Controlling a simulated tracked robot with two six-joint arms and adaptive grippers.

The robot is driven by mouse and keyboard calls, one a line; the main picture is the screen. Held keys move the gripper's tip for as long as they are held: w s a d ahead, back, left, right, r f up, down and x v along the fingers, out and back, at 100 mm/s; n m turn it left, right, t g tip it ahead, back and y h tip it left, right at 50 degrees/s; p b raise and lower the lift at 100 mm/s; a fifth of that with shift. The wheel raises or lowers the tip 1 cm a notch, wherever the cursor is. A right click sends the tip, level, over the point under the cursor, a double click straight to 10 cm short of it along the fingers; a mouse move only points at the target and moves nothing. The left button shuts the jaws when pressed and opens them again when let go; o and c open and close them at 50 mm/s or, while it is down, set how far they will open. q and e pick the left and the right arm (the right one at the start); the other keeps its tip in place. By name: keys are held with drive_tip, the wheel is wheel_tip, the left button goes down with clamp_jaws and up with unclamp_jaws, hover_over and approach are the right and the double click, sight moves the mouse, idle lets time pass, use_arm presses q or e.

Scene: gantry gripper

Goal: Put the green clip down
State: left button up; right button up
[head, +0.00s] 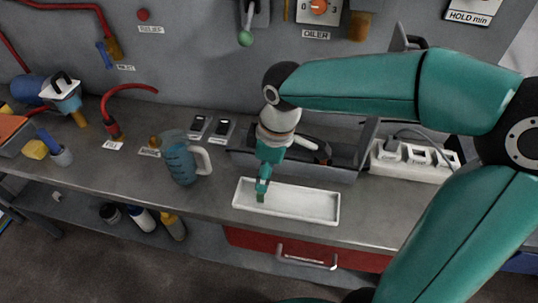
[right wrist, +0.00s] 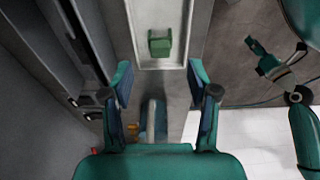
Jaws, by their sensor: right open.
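The green clip (right wrist: 160,43) lies in the white tray (right wrist: 183,62), near one end, in the right wrist view. My right gripper (right wrist: 160,84) is open, its fingers spread apart on either side of the view, with nothing between the tips; the clip shows beyond them. In the head view the right gripper (head: 262,186) points down over the left end of the white tray (head: 310,203), and its own body largely hides the clip there. My left gripper (right wrist: 264,58) shows small at the right of the wrist view, away from the tray; its opening is unclear.
A dark grey bin (head: 340,160) stands behind the tray, with a white power strip (head: 415,160) to its right. A blue mug (head: 180,160) stands left of the tray. The bench's front edge runs close below the tray, above a red drawer (head: 320,256).

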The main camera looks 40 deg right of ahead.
drive_tip(key=r, duration=0.4)
drive_tip(key=shift+s+d+r, duration=0.25)
drive_tip(key=shift+s+r, duration=0.05)
drive_tip(key=shift+r, duration=0.1)
